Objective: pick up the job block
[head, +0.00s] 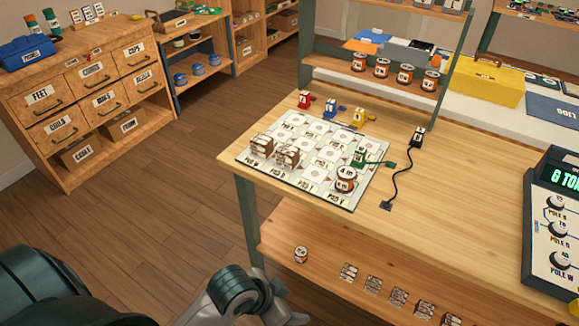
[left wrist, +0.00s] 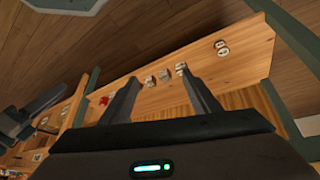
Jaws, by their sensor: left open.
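No label in view reads clearly as the job block. Two brown labelled blocks stand on the left of the white board, one (head: 262,145) beside the other (head: 286,156). Several small labelled blocks lie in a row on the lower shelf, such as this one (head: 348,272). Small labelled pieces (left wrist: 164,75) also show on a wooden shelf in the left wrist view. My left gripper (left wrist: 160,88) is open and empty, its fingers apart in front of that shelf. In the head view my left arm is at the bottom, below and left of the table. My right gripper is out of view.
The white board (head: 330,135) on the table also carries a striped spool (head: 346,179) and a green piece (head: 358,157). A dark dial box (head: 555,225) stands at the right. A table leg (head: 246,215) is near my left arm. The floor left is clear.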

